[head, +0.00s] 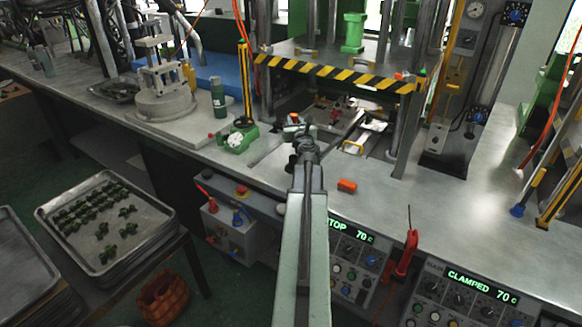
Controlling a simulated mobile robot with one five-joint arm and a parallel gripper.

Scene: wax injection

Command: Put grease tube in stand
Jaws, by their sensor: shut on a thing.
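My arm reaches up the middle of the head view, and my gripper (306,137) is at its far end, over the bench in front of the press. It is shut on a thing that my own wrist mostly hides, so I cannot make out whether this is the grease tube. A dark green cylinder (218,98) stands upright on the bench to the left of the gripper. I cannot tell whether it is a tube, a can or the stand. No stand can be picked out for certain.
The press has a yellow-black striped edge (340,73) just beyond the gripper. A green-rimmed dial (237,140) is to the left, an orange block (346,185) to the right. A tray of green parts (152,222) stands lower left. The bench at right (470,215) is clear.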

